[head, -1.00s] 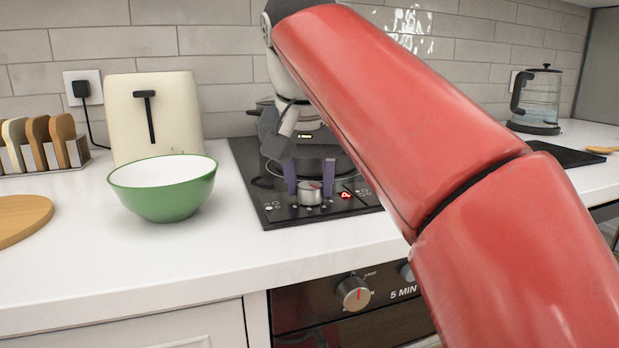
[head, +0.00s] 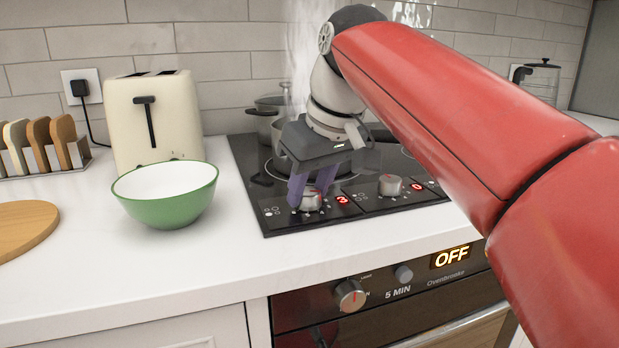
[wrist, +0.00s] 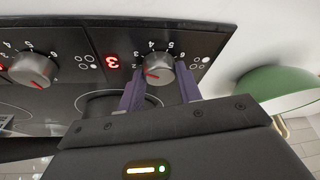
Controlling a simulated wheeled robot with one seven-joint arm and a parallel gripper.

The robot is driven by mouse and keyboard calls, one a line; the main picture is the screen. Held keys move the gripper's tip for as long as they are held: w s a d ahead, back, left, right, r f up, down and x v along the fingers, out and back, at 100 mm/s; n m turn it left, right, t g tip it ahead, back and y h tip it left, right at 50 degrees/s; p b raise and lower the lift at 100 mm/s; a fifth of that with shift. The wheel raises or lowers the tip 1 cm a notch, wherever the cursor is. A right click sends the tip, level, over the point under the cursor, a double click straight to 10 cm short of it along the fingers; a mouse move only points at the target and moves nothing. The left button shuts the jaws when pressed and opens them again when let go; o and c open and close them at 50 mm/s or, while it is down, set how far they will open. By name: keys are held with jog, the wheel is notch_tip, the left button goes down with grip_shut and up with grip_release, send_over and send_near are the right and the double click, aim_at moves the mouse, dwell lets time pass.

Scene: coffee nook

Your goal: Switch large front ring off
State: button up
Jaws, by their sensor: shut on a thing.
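The black hob (head: 262,200) has two silver knobs on its front strip. My gripper (head: 313,196) points down at the left knob (head: 310,201), with its purple fingers on either side. In the wrist view my gripper (wrist: 159,84) is shut on this same knob (wrist: 158,66), whose red mark points toward the low numbers. The red display (wrist: 112,62) beside it reads 3. The other knob (head: 390,185) is free, and its display (head: 417,187) reads 0. The gripper body hides part of the front cooking rings, so ring sizes are hard to tell.
A green bowl (head: 168,212) and a cream toaster (head: 152,125) stand left of the hob. A pot (head: 268,108) stands at the back, with steam rising nearby. A glass kettle (head: 540,78) is at the far right. The oven panel (head: 315,305) lies below the counter edge.

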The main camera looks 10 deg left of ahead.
jog(key=n+g, duration=0.1)
jog(key=n, duration=0.2)
jog(key=n+g+y, duration=0.1)
jog(key=n, duration=0.2)
jog(key=shift+w, duration=0.2)
jog(key=n+g, duration=0.1)
jog(key=n, duration=0.2)
jog(key=n+g, duration=0.1)
jog(key=n, duration=0.2)
jog(key=shift+w+n+g, duration=0.1)
jog(key=shift+n+g, duration=0.2)
jog(key=o, duration=1)
